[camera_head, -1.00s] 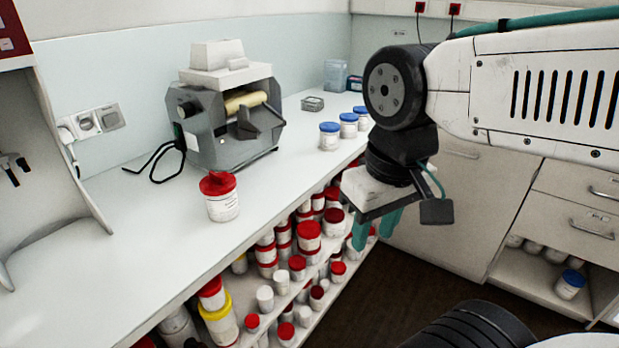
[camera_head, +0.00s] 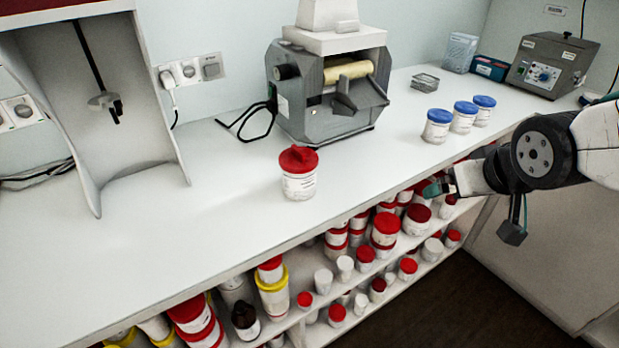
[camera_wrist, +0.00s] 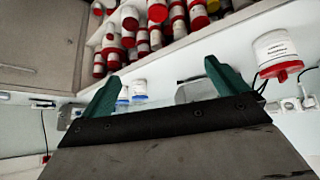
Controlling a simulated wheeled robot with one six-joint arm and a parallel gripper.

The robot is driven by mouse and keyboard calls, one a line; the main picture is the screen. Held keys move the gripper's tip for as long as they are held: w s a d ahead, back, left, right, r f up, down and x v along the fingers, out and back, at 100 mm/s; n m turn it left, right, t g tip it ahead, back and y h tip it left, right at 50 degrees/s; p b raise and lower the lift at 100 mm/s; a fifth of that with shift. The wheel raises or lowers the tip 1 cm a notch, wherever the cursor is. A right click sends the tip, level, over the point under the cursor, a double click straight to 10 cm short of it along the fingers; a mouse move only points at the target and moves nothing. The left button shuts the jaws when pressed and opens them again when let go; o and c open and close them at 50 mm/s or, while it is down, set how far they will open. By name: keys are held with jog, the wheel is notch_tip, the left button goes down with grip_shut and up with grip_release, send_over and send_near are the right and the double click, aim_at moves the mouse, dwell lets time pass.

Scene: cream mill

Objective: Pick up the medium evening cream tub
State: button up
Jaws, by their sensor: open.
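Three white tubs with blue lids stand in a row on the counter: a front one (camera_head: 437,127), a middle one (camera_head: 463,118) and a back one (camera_head: 483,111). A white tub with a red lid (camera_head: 299,174) stands alone nearer the counter's front edge. The labels are too small to read, so I cannot tell which is the medium evening cream. My gripper (camera_head: 432,188) is open and empty by the counter's front edge, in front of the blue-lidded tubs. In the upside-down wrist view, its teal fingers (camera_wrist: 161,80) are apart, with blue-lidded tubs (camera_wrist: 138,90) beyond them.
A grey mill (camera_head: 330,100) stands at the wall behind the red-lidded tub. Shelves under the counter (camera_head: 330,330) hold many red-, white- and yellow-lidded tubs.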

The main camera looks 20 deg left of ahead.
jog(key=w+a+f+n+t+y, duration=0.1)
jog(key=w+a+f+y, duration=0.1)
jog(key=a, duration=0.4)
jog(key=w+a+f+n+y, duration=0.1)
jog(key=a+f+n, duration=0.1)
jog(key=a, duration=0.4)
jog(key=n+y, duration=0.3)
jog(key=y, duration=0.2)
send_near(309, 181)
jog(key=x, duration=0.4)
jog(key=shift+a+f, duration=0.15)
jog(key=shift+a, duration=0.15)
jog(key=shift+y, duration=0.3)
jog(key=x, duration=0.7)
jog(key=shift+w+f, duration=0.2)
jog(key=shift+w, duration=0.2)
jog(key=c, duration=1.3)
jog(key=shift+r, duration=0.1)
